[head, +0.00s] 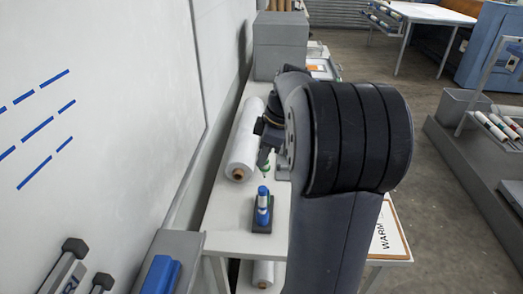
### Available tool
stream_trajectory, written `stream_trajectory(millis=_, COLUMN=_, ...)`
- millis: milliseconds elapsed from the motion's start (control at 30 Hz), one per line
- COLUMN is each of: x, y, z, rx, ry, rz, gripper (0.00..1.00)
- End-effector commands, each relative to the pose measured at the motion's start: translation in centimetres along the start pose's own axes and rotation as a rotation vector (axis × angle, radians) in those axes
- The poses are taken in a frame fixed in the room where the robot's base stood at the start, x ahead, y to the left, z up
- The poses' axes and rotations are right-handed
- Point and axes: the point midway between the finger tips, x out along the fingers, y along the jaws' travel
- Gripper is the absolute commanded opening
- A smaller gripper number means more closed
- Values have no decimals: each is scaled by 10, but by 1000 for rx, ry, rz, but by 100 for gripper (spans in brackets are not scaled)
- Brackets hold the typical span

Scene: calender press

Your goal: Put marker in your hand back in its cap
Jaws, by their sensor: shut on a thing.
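My gripper (266,160) is partly hidden behind my own arm, above the white table. It is shut on a thin marker (265,171), of which only a small green part and a dark tip pointing down show. Below it in the picture, a blue and white piece (263,204) stands upright on a dark block (262,227) on the table. I cannot tell for sure whether this is the cap. The marker's tip is apart from this piece in the picture.
A white roll (245,142) lies along the table's (231,212) left side, close to the gripper. A grey box (279,50) stands at the table's far end. A white wall with blue strokes is on the left. My arm hides the table's right part.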

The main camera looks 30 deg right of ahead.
Motion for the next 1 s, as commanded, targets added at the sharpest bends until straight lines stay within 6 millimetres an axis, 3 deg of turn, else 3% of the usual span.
stream_trajectory(millis=533, x=44, y=0, z=14, rx=0, ry=-2, rz=0, gripper=0)
stream_trajectory(millis=1000, x=47, y=0, z=15, rx=0, ry=-2, rz=0, gripper=0)
